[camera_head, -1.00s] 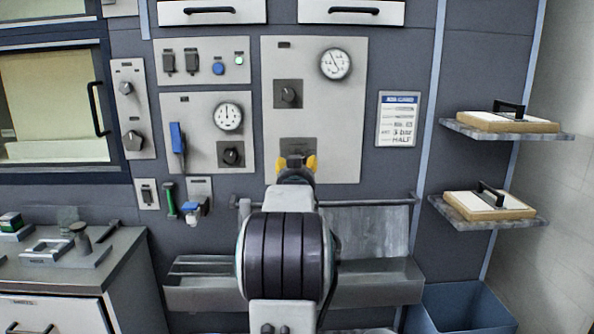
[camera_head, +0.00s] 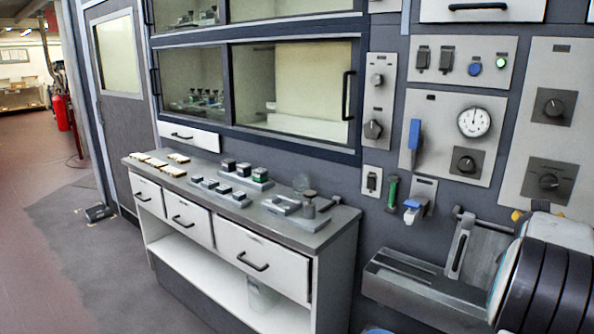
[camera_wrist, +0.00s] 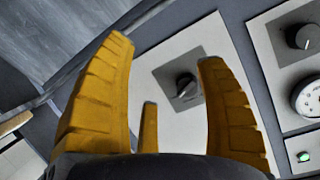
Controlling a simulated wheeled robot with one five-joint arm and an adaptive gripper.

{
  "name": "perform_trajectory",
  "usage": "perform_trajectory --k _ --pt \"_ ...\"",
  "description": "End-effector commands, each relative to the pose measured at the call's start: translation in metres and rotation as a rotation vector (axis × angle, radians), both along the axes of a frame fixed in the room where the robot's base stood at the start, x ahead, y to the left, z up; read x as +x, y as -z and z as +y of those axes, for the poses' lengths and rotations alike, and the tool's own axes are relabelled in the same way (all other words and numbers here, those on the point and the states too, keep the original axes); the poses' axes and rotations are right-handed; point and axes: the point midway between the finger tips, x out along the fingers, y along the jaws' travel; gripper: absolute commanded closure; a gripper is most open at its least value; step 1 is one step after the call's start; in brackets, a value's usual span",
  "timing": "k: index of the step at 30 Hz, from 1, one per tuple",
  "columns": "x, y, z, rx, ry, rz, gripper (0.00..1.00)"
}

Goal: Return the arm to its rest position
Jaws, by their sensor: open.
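My gripper (camera_wrist: 166,52) is open in the wrist view, its yellow fingers spread with nothing between them. It faces a pale control panel, and a dark knob (camera_wrist: 186,86) shows behind the gap between the fingers. In the head view my arm is at the lower right, partly cut off by the frame edge. Only a small bit of yellow shows there, in front of the panel with a lower knob (camera_head: 548,180) and an upper knob (camera_head: 553,106). I cannot tell the exact distance from the fingers to the panel.
A gauge panel (camera_head: 440,150) and a metal trough (camera_head: 420,290) are near my arm. A grey-topped counter (camera_head: 320,232) with drawers, small blocks and a fixture stands left of it, below a glass-fronted cabinet (camera_head: 290,90). Open floor (camera_head: 60,240) lies at the far left.

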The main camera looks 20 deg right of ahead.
Motion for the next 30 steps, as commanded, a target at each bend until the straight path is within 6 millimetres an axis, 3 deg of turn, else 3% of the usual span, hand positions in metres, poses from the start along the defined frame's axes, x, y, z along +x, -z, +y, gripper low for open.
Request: perform_trajectory --k 1,6,9,12,17,21,24,30 --pt "-0.006 0.031 0.010 0.081 -0.012 0.081 0.35" --pt "-0.036 0.128 0.064 0.367 -0.074 0.336 0.35" --pt "-0.062 0.167 0.112 0.529 -0.120 0.466 0.35" --pt "-0.086 0.186 0.171 0.676 -0.186 0.585 0.35" --pt "-0.108 0.181 0.278 0.830 -0.345 0.759 0.35" --pt "-0.125 0.156 0.368 0.857 -0.511 0.895 0.35" --pt "-0.131 0.137 0.413 0.792 -0.630 0.953 0.35" --pt "-0.132 0.099 0.471 0.590 -0.857 0.990 0.35"
